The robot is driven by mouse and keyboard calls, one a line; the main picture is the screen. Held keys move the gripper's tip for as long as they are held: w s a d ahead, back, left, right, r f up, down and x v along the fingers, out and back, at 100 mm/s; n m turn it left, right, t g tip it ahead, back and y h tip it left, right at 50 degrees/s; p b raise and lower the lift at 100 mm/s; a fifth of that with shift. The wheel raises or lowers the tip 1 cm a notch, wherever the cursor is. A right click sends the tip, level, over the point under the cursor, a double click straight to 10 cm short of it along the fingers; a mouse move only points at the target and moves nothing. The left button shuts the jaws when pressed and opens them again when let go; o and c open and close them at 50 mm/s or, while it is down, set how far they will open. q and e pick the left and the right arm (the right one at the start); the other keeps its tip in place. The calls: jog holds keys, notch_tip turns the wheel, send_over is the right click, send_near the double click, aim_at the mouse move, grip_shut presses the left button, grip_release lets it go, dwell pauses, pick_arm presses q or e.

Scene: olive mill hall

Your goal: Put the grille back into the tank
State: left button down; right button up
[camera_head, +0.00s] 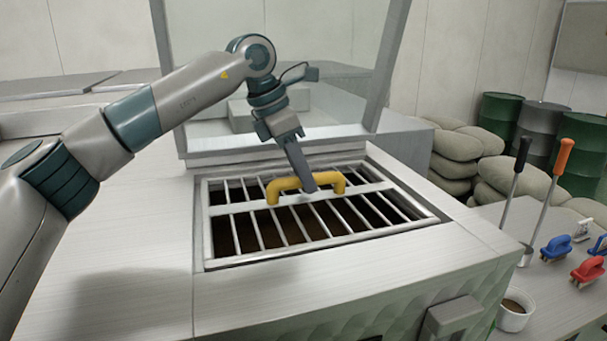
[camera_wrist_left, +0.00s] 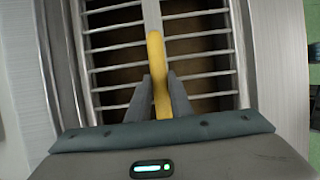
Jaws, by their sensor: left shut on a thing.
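The grille (camera_head: 360,212) is a set of pale metal bars with a flat crossbar and a yellow handle (camera_head: 277,187). It lies in or right over the rectangular opening of the tank (camera_head: 455,240), roughly level with the rim; I cannot tell whether it is fully seated. Dark brown contents show between the bars. My left gripper (camera_head: 312,190) is shut on the yellow handle from above. In the left wrist view the handle (camera_wrist_left: 156,60) runs between the two fingers, with the bars (camera_wrist_left: 115,47) below. My right gripper is not in view.
A clear raised panel (camera_head: 340,35) stands behind the opening. At right, a side table (camera_head: 545,290) holds a white cup (camera_head: 515,312), two long-handled tools and blue (camera_head: 556,250) and red (camera_head: 588,271) brushes. Sacks (camera_head: 455,145) and drums (camera_head: 541,122) stand behind.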

pick_arm(q)
jog(key=shift+r, duration=0.15)
jog(key=c, duration=1.5)
grip_release()
jog(key=shift+s, duration=0.1)
jog(key=shift+a+r+b, duration=0.3)
jog(key=shift+r, duration=0.2)
jog(key=shift+b+v, duration=1.5)
jog(key=shift+v, duration=6.65)
jog(key=shift+s+r, duration=0.1)
jog(key=s+r+p, duration=0.1)
jog(key=r+p, duration=0.5)
jog(key=r, duration=0.1)
jog(key=s+d+r+p, duration=0.1)
jog(key=r+p, duration=0.2)
jog(key=shift+s+r, duration=0.4)
